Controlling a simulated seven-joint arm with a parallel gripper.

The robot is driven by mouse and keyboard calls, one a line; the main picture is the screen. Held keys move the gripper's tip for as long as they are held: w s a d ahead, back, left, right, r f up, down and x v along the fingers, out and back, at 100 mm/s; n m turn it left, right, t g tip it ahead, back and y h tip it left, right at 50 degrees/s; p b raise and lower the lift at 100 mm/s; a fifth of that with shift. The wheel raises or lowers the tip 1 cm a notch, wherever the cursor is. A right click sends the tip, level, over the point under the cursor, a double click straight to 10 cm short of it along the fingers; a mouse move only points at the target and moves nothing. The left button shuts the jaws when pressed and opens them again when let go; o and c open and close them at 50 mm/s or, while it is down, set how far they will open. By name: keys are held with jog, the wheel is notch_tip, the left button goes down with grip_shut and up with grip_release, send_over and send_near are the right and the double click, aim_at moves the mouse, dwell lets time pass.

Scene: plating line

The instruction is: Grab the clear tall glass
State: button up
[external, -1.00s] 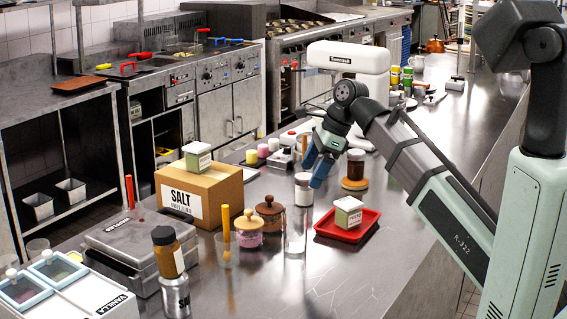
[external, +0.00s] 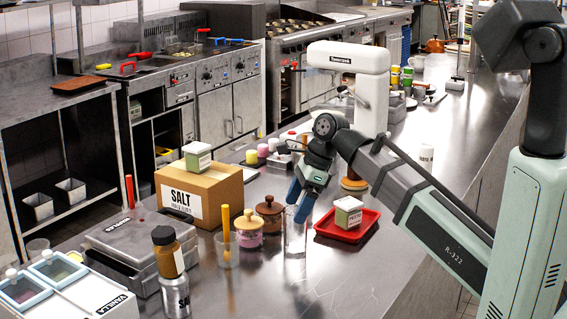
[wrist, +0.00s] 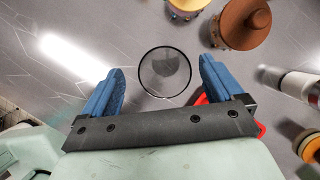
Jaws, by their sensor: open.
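The clear tall glass (external: 295,240) stands upright on the steel counter, left of the red tray and right of the brown-lidded jar. My gripper (external: 298,208) is open and points down at the top of the glass, hiding part of it. In the wrist view the round rim of the glass (wrist: 165,72) lies between the two blue fingers (wrist: 161,68), with a gap on both sides. No contact with the glass shows. How far the fingertips reach down beside it I cannot tell.
The red tray (external: 326,232) with a small green-and-white box (external: 348,212) stands close on the right. A brown-lidded jar (external: 270,214) and a pink jar with a tan lid (external: 248,230) stand close on the left. The counter in front of the glass is clear.

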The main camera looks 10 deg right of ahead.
aim_at(285, 238)
jog(key=shift+w+d+x, duration=0.1)
jog(key=shift+d+x, duration=0.05)
jog(key=shift+x, duration=0.75)
jog(key=shift+w+d+x, duration=0.1)
jog(key=shift+d+x, duration=0.05)
jog(key=shift+x, duration=0.7)
jog(key=shift+d+x, duration=0.15)
jog(key=shift+x, duration=0.75)
jog(key=shift+f, duration=0.15)
jog(key=c, duration=1.2)
